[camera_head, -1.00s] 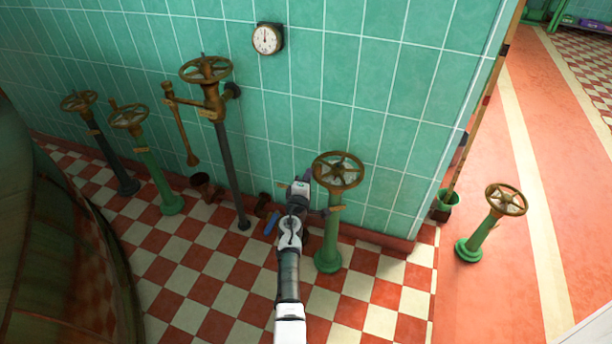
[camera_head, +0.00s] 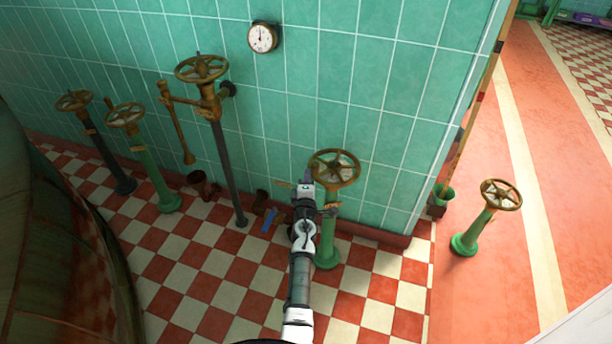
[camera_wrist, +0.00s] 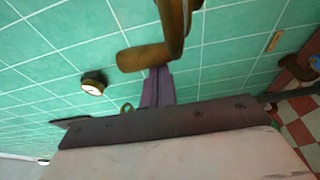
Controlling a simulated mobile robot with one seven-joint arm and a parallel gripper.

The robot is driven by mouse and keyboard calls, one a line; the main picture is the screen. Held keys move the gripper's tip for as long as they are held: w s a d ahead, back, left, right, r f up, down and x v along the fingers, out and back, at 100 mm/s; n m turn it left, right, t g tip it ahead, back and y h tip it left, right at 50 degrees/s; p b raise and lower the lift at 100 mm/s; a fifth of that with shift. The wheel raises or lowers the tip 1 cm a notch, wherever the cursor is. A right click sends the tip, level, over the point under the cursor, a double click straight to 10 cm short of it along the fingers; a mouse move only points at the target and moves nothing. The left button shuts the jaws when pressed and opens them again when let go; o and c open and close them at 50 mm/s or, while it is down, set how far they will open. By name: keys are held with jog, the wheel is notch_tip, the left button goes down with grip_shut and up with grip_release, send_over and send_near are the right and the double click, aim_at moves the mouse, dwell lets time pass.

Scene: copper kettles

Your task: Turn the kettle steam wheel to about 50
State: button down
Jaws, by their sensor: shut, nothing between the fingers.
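A brass spoked handwheel (camera_head: 335,167) tops a green post (camera_head: 328,245) by the tiled wall, in the middle of the head view. I cannot read a label that says which wheel is the kettle steam wheel. My gripper (camera_head: 309,174) is shut and empty, just left of this wheel's rim. In the wrist view, a curved brass rim and a stubby brass handle (camera_wrist: 144,57) are right in front of my purple fingers (camera_wrist: 158,82). I cannot tell whether they touch. A round white gauge (camera_head: 263,37) hangs on the wall; its reading is too small to tell.
Another brass wheel (camera_head: 501,194) on a green post stands at the right. A tall pipe valve wheel (camera_head: 202,68) and two more wheels (camera_head: 125,115) (camera_head: 75,101) stand left. A green bucket (camera_head: 443,196) sits by the wall corner. Checkered floor (camera_head: 232,272) is open in front.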

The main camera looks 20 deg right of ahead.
jog(key=shift+s+d+r+n+t+y+p, duration=0.1)
jog(key=shift+s+d+n+t+y+p, duration=0.1)
jog(key=shift+s+d+n+y+p, duration=0.3)
jog(key=shift+s+d+n+t+y+p, duration=0.1)
jog(key=shift+s+d+t+y+p, duration=0.2)
jog(key=shift+s, duration=0.35)
jog(key=shift+s+d+p, duration=0.45)
jog(key=shift+s+d, duration=0.15)
jog(key=shift+s, duration=0.35)
jog(key=shift+a, duration=0.15)
